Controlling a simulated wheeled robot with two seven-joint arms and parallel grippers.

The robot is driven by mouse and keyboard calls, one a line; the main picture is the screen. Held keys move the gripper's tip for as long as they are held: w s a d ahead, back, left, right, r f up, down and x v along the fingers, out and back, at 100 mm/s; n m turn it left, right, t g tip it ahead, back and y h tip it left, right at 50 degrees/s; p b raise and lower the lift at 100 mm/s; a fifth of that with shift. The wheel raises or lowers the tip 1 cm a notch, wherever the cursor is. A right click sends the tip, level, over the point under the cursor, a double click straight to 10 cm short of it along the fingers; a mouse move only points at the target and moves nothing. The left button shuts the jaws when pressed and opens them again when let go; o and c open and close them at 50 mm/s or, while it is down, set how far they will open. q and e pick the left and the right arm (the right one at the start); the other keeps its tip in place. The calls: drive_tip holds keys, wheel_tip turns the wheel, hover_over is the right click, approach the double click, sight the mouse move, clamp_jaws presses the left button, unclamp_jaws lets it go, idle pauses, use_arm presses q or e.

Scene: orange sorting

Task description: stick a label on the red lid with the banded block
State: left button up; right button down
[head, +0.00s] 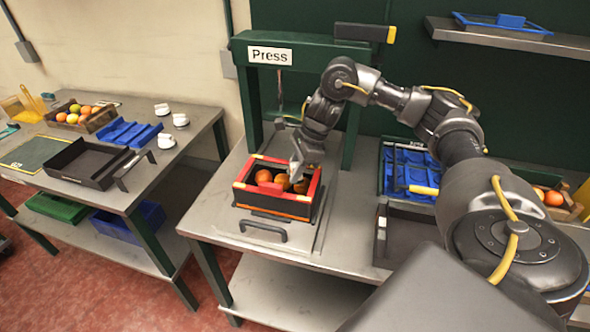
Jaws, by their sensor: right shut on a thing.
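My right gripper (297,174) reaches down from the right over a dark crate with a red rim (313,189). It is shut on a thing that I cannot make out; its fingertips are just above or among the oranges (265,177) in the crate. The crate stands on the plate below the green press marked "Press" (243,95). I see no separate red lid lying flat, and I cannot pick out a banded block or a label. My left gripper is not in view.
A dark handle (263,231) juts out in front of the crate. To the right are a blue tray (408,166) and a dark open tray (398,250). The left table holds a black tray (68,178), blue pieces (127,133), white cups (166,141) and a fruit crate (98,123).

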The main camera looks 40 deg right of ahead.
drive_tip(key=shift+f+b, duration=0.3)
drive_tip(key=shift+f, duration=0.2)
idle(1.1)
drive_tip(key=shift+r, duration=0.1)
wheel_tip(320, 180, up, 7)
drive_tip(key=p, duration=0.7)
idle(0.4)
